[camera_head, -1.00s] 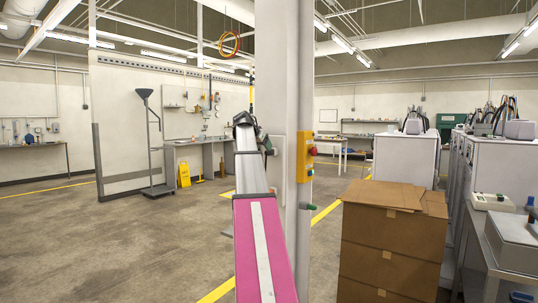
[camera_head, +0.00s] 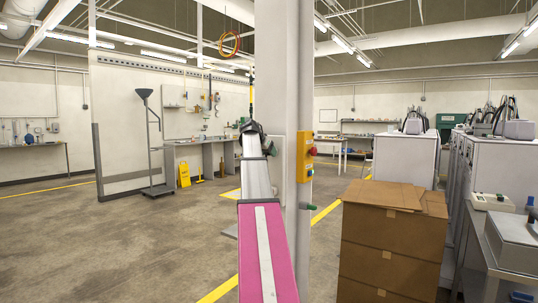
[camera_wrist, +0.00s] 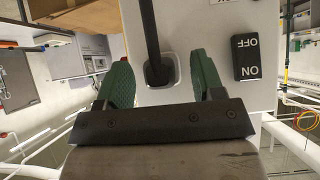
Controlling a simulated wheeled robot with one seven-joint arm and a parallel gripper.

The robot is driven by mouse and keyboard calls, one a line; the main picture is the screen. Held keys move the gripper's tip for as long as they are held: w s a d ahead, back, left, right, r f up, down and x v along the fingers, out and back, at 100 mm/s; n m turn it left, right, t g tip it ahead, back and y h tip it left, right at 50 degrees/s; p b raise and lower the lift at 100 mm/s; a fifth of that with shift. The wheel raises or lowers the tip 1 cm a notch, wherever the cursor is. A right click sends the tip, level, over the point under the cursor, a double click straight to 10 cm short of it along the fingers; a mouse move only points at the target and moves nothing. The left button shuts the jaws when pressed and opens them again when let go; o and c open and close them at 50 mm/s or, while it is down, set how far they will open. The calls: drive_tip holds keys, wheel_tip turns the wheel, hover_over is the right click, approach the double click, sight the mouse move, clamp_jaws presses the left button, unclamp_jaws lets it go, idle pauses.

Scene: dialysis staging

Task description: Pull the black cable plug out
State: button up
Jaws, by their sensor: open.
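The black cable (camera_wrist: 150,25) shows in the wrist view, coming down from the top edge. It ends in its plug (camera_wrist: 157,73) at a grey-rimmed socket (camera_wrist: 172,66) on a white panel (camera_wrist: 200,25). My gripper (camera_wrist: 161,65) is open, with one green finger on each side of the plug. Gaps show between the fingers and the plug in this view; how far the fingers are from the panel in depth I cannot tell. In the head view the cable and plug cannot be made out, and my arm's far end is small near the column.
A black ON/OFF switch (camera_wrist: 248,59) sits on the panel right of the right finger. In the head view, a white column (camera_head: 276,100) with a yellow red-button box (camera_head: 306,157) stands beside my arm. Stacked cardboard boxes (camera_head: 390,245) are at right.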

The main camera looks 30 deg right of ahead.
clamp_jaws()
drive_tip(key=shift+s+a, duration=0.1)
drive_tip(key=shift+a, duration=0.1)
drive_tip(key=shift+s+a, duration=0.15)
drive_tip(key=shift+a, duration=0.3)
drive_tip(key=shift+s+a, duration=0.15)
drive_tip(key=shift+a, duration=0.15)
idle(0.3)
drive_tip(key=shift+s+a, duration=0.3)
drive_tip(key=shift+a, duration=0.4)
drive_tip(key=shift+s+a, duration=0.25)
drive_tip(key=shift+a, duration=0.4)
drive_tip(key=shift+s+a, duration=0.3)
drive_tip(key=shift+a, duration=0.4)
